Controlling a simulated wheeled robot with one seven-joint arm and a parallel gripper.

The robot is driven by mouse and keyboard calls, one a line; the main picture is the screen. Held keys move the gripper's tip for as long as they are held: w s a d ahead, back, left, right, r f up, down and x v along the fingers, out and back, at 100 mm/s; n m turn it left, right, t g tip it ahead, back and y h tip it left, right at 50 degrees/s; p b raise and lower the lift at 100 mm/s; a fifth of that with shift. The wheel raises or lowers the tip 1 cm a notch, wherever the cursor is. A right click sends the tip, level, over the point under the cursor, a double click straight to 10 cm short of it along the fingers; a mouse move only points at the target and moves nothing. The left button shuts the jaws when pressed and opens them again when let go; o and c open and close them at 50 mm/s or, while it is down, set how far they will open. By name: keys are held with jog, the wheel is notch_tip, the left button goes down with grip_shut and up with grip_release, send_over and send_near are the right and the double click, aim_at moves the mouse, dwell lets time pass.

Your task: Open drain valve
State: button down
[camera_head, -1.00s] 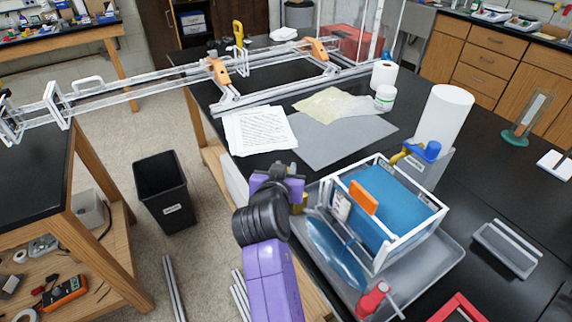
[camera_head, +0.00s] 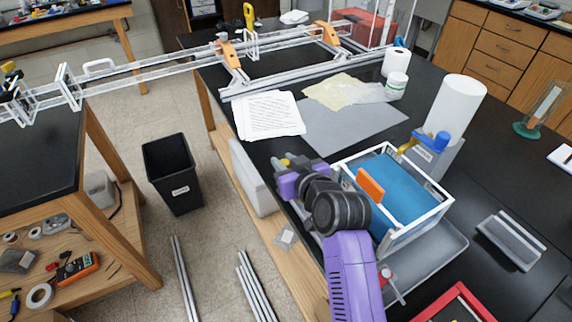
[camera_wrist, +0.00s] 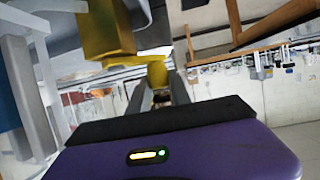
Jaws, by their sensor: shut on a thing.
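A yellow brass-coloured block (camera_wrist: 108,32), which looks like the drain valve's body, shows close up at the top of the wrist view. A smaller yellow piece, its handle or knob (camera_wrist: 157,75), sits just below it. My gripper (camera_wrist: 157,92) has its two grey fingers on either side of that small piece and is shut on it. In the head view my gripper (camera_head: 284,164) is at the left side of the white-framed tank (camera_head: 419,226). My arm hides most of the valve there, so its turn position cannot be told.
The tank, with blue inside and an orange tab (camera_head: 370,185), stands in a grey tray (camera_head: 442,258). A red fitting with a grey lever (camera_head: 387,275) is by the tray's front. A black bin (camera_head: 172,172) stands on the floor left of the bench.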

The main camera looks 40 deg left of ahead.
jog(key=shift+s+d+n+g, duration=0.1)
jog(key=shift+n+g, duration=0.2)
jog(key=shift+g, duration=0.1)
jog(key=c, duration=1.2)
grip_release()
jog(key=shift+b+v, duration=0.7)
jog(key=shift+v, duration=3.2)
jog(key=shift+f, duration=0.1)
